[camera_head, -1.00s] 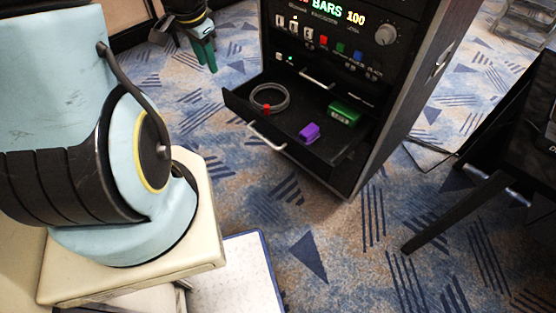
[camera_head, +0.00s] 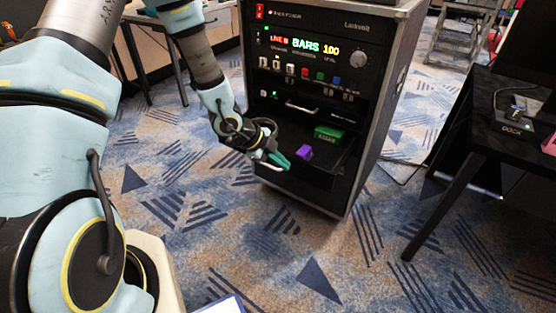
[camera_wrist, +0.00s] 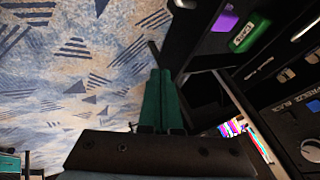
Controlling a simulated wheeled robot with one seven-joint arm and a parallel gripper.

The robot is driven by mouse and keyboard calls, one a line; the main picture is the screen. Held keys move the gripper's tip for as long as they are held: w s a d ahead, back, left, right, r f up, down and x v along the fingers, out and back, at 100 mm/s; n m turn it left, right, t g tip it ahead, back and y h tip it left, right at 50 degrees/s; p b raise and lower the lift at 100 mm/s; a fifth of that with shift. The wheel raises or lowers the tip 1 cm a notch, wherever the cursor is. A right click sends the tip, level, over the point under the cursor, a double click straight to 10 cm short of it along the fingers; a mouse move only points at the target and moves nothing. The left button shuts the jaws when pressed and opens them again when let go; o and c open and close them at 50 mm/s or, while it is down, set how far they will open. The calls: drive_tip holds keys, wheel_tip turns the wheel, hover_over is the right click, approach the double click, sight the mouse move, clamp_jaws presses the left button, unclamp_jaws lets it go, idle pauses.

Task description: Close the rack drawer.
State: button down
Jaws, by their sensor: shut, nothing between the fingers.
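The black rack drawer (camera_head: 325,172) stands open low in the rack (camera_head: 375,115) in the head view. A purple block (camera_head: 304,152) and a green box (camera_head: 329,132) lie in it; the wrist view also shows the purple block (camera_wrist: 225,20) and green box (camera_wrist: 250,33). The drawer's pale front handle (camera_head: 268,166) shows just below my gripper. My gripper (camera_head: 283,161), with green fingers, is shut and empty at the drawer's left front. In the wrist view its fingers (camera_wrist: 159,72) lie together. I cannot tell whether they touch the drawer. My arm hides part of the drawer's left side.
The rack's lit panel (camera_head: 310,45) is above the drawer. A black table (camera_head: 490,105) with a dock (camera_head: 515,122) stands at the right. A stepladder (camera_head: 462,35) stands at the back right. The patterned carpet (camera_head: 235,215) in front of the rack is clear.

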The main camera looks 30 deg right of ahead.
sight(308, 170)
drive_tip(key=shift+w+d+f+p, duration=0.3)
drive_tip(key=shift+d+f, duration=0.45)
drive_tip(key=shift+d, duration=0.4)
drive_tip(key=shift+w+d+f+p, duration=0.15)
drive_tip(key=shift+d+f+p, duration=0.1)
drive_tip(key=shift+d+f, duration=0.7)
drive_tip(key=shift+w+d+f+p, duration=0.3)
drive_tip(key=shift+d+f, duration=0.25)
drive_tip(key=shift+d, duration=0.8)
